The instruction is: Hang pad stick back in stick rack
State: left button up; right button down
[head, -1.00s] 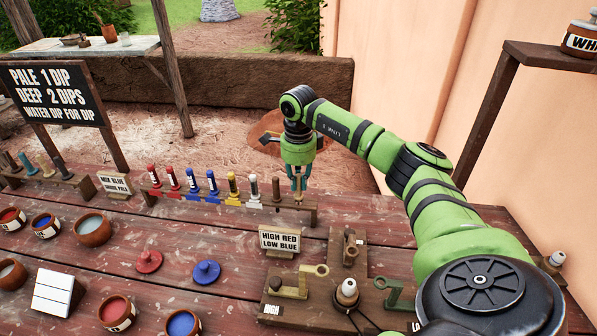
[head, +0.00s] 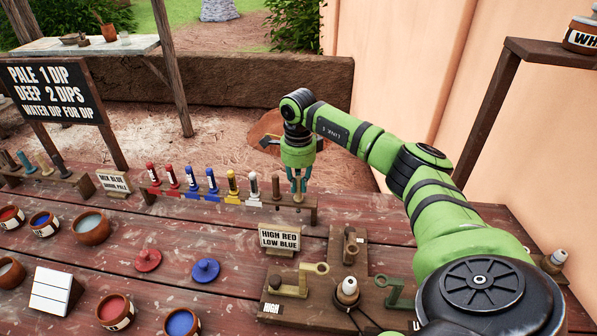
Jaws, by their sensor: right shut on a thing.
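My right gripper (head: 299,182) is at the right end of the long wooden stick rack (head: 313,211). It points down, and its teal fingers are shut on the pad stick (head: 298,197). The stick looks upright and at the rack's end. I cannot tell whether it is seated in a slot. The rack holds several upright sticks with red, blue, yellow and white parts, and a brown one (head: 276,187) just left of my gripper. My left gripper is out of view.
A "HIGH RED LOW BLUE" sign (head: 279,238) stands in front of the rack. A wooden jig (head: 317,309) with brass and green levers is nearer. Paint bowls (head: 92,229) and red and blue discs (head: 206,270) lie left. A smaller rack (head: 84,186) stands far left.

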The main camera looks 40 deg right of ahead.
jog(key=c, duration=1.1)
grip_release()
jog(key=shift+c, duration=0.2)
jog(key=o, duration=0.5)
jog(key=shift+r, duration=0.1)
jog(key=shift+r+p, duration=2.95)
jog(key=shift+r, duration=0.8)
jog(key=shift+f, duration=0.15)
